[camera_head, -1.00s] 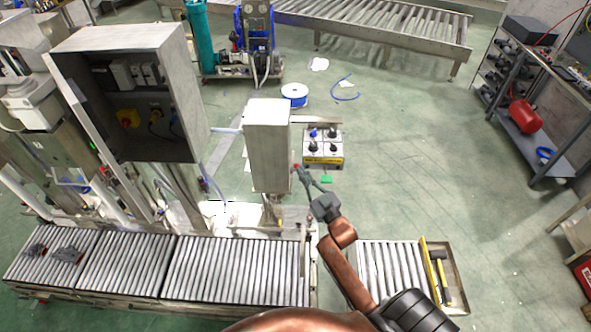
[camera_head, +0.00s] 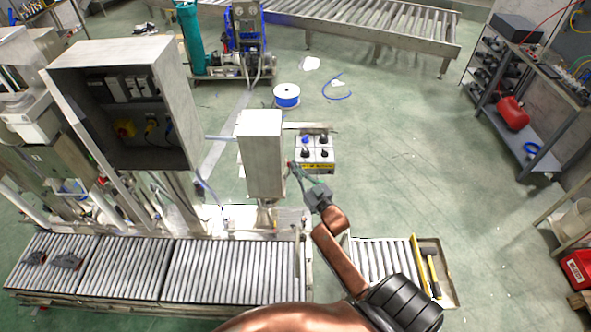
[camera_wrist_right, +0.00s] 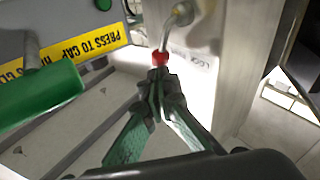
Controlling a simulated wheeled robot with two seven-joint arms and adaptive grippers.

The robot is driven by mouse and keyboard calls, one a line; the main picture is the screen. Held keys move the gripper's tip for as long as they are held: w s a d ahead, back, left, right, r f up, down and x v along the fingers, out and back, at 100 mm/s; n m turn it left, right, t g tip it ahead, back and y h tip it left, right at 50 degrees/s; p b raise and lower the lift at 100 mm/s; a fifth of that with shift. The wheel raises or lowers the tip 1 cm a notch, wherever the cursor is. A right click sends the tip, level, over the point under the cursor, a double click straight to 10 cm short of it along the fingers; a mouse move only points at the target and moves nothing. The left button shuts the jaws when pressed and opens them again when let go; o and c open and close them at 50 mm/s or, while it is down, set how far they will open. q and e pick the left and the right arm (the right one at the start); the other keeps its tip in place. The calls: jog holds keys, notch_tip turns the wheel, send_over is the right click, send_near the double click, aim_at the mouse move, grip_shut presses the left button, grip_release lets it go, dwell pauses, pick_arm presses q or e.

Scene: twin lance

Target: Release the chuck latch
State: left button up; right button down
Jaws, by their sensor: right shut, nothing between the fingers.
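A bent metal lever (camera_wrist_right: 172,30) with a red tip (camera_wrist_right: 160,58) stands out from the side of a pale metal cabinet in the right wrist view; it looks like the chuck latch. The cabinet (camera_head: 262,150) stands behind the roller conveyor in the head view. My right gripper (camera_wrist_right: 160,86) is shut and empty. Its fingertips are right at the red tip, touching it or nearly so; I cannot tell which. In the head view the right gripper (camera_head: 293,168) is beside the cabinet's right face, and the lever is too small to make out. My left gripper is not in view.
A control box (camera_head: 316,151) with several buttons stands just right of the cabinet. Its yellow label (camera_wrist_right: 90,52) and a green handle (camera_wrist_right: 40,95) are close to the gripper in the wrist view. The roller conveyor (camera_head: 220,268) runs below; open floor lies to the right.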

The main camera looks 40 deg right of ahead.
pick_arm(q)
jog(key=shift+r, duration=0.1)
pick_arm(e)
jog(key=shift+s, duration=0.15)
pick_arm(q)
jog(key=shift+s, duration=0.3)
pick_arm(e)
jog(key=s+r, duration=0.2)
jog(key=s, duration=0.4)
jog(key=s+a+r, duration=0.1)
jog(key=s+r, duration=0.1)
jog(key=s, duration=0.5)
jog(key=shift+r, duration=0.3)
jog(key=shift+w, duration=0.1)
jog(key=shift+f, duration=0.1)
